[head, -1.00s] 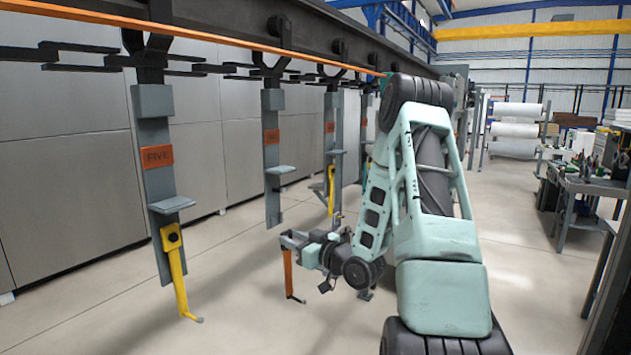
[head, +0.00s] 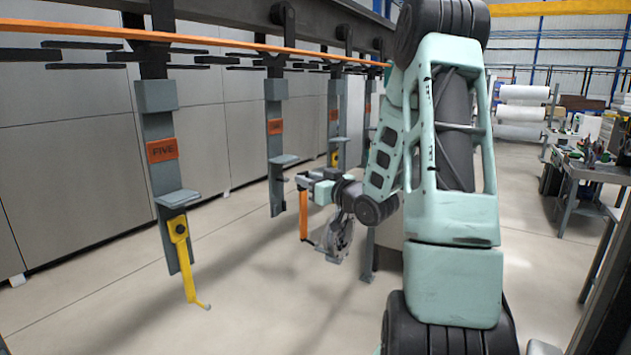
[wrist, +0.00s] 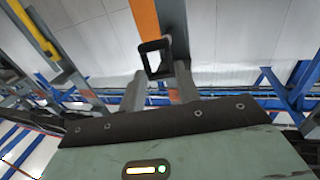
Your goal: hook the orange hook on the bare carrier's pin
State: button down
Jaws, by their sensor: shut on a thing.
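My gripper (head: 302,182) is shut on the orange hook (head: 304,213) near its upper end. The hook hangs about upright, its dark foot lowest. The bare carrier (head: 276,145) is a grey hanging plate with an orange label and a small shelf, left of my gripper in the head view. A gap shows between it and the hook; its pin cannot be made out. In the wrist view the orange hook (wrist: 145,16) with its black square eye (wrist: 155,58) shows at the fingertips of my gripper (wrist: 160,85).
The carrier marked FIVE (head: 155,125) at left bears a yellow hook (head: 185,258). A farther carrier (head: 334,115) also bears a yellow hook. An overhead rail (head: 230,39) runs above. A cluttered workbench (head: 590,185) stands at right. The floor between is open.

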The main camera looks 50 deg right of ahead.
aim_at(286, 181)
jog(key=shift+w+a+f+b, duration=0.1)
jog(key=shift+w+f+b, duration=0.15)
jog(key=shift+w, duration=1.05)
jog(key=shift+w+a+f+b, duration=0.2)
jog(key=shift+w+f, duration=0.1)
jog(key=shift+w, duration=1)
jog(key=shift+w+a+f+b, duration=0.1)
jog(key=shift+w+f+b, duration=0.15)
jog(key=shift+w, duration=1.05)
jog(key=shift+w+a, duration=0.1)
jog(key=c, duration=0.9)
grip_release()
jog(key=shift+w+f, duration=0.1)
